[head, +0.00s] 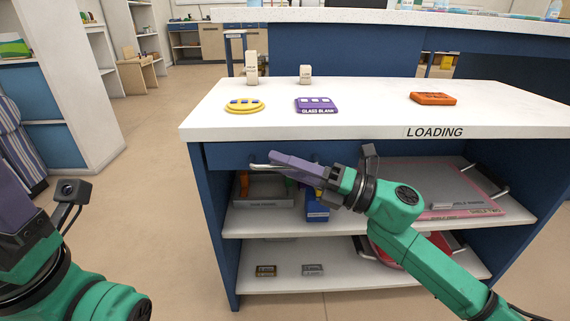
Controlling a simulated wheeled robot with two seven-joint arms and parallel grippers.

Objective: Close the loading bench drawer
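The loading bench (370,110) has a white top with a LOADING label and a blue frame. Its blue drawer front (228,156) is under the top at the left, with a pale bar handle (262,166). The front looks flush or nearly so; I cannot tell whether a small gap is left. My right gripper (282,160) is in front of the drawer, its purple fingers pointing left at the handle's right end and covering part of it. Contact and finger opening are unclear. My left gripper (14,205) is at the left edge, away from the bench, its fingertips out of view.
On the top are a yellow piece (244,105), a purple GLASS BLANK block (317,105), an orange block (433,98) and two small pale items. Shelves below hold a grey tray (262,201), a blue container (317,212) and a pink board (450,211). Floor at left is clear.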

